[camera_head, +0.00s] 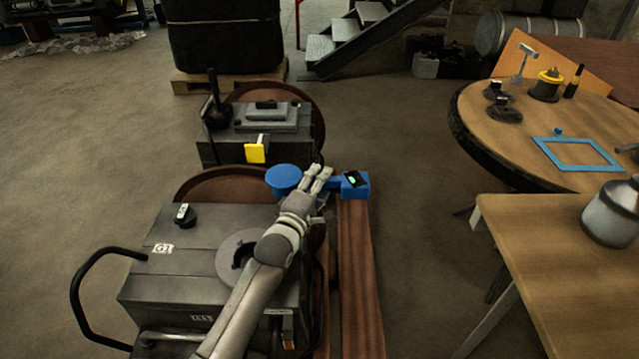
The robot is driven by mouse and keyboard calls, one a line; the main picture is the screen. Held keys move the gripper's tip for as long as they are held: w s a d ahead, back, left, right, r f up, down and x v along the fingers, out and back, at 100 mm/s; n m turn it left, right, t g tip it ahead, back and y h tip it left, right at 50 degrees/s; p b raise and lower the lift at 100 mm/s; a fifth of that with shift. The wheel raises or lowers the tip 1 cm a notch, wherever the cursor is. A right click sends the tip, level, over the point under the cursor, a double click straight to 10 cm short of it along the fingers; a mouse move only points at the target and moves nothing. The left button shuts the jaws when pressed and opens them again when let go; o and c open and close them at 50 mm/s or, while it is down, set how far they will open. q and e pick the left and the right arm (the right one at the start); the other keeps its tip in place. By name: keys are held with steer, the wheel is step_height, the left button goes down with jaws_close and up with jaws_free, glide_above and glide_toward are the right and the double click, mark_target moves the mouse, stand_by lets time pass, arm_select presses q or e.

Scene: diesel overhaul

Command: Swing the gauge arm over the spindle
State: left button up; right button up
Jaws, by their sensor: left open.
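A blue gauge arm (333,186) runs from a blue round disc (284,179) on its left to a blue box with a small green display (354,184) on its right. My left gripper (318,172) is open, its fingertips at the blue arm between disc and box. I cannot tell whether the fingers touch it. Nearer, a grey round flange (236,262) with a dark centre sits on a grey metal box and may be the spindle. My left arm partly covers it. My right gripper is not in view.
The grey box (160,280) has a black knob (184,213) and a black curved handle (78,290). A second grey unit with a yellow tag (255,153) stands behind. A round wooden table (500,130) holds a blue frame (576,154).

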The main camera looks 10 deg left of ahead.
arm_select(q)
steer(key=shift+w, duration=0.2)
jaws_close()
stand_by(0.5)
